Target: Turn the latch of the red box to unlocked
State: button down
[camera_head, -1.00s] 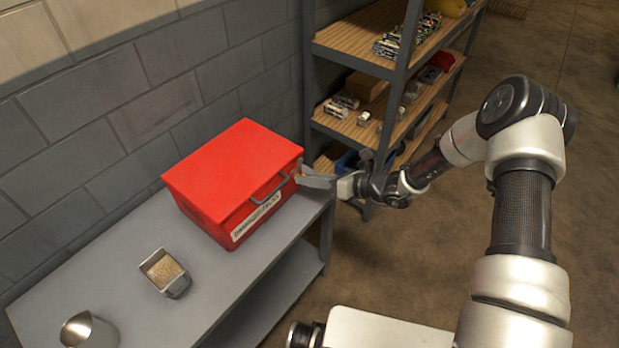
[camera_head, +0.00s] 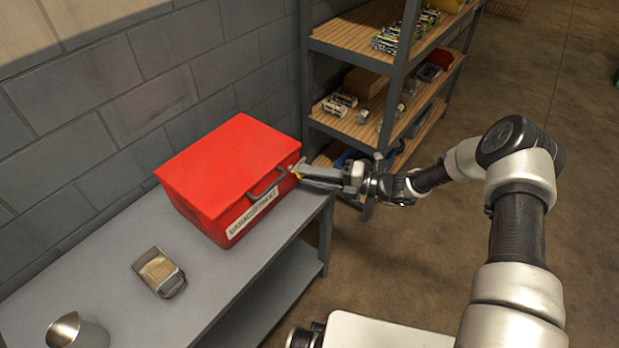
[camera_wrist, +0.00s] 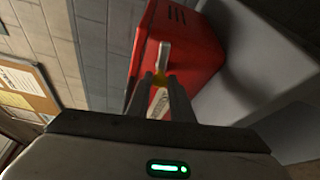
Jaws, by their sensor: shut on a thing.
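The red box (camera_head: 215,165) stands closed on the grey bench, with a grey handle (camera_head: 267,186) and a white label on its front. The box also shows, tilted, in the wrist view (camera_wrist: 190,45). My gripper (camera_head: 299,173) is at the right end of the box's front, beside the handle. In the wrist view my gripper (camera_wrist: 162,82) has its fingers shut on the small latch (camera_wrist: 160,77), whose yellowish part shows between the tips. The fingers hide much of the latch, and its exact angle is hard to tell.
On the grey bench (camera_head: 190,285) lie a metal scoop-like container (camera_head: 158,272) and a metal cup (camera_head: 75,332). A shelf rack (camera_head: 350,125) with small goods stands behind my gripper. The block wall is behind the box. Floor at right is clear.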

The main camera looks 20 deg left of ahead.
jog(key=shift+f+m+y+b, duration=0.2)
jog(key=shift+m+y+b, duration=0.25)
jog(key=shift+m, duration=0.45)
jog(key=c, duration=1.6)
grip_release()
jog(key=d, duration=1.7)
jog(key=shift+d+p, duration=0.25)
jog(key=shift+p, duration=0.15)
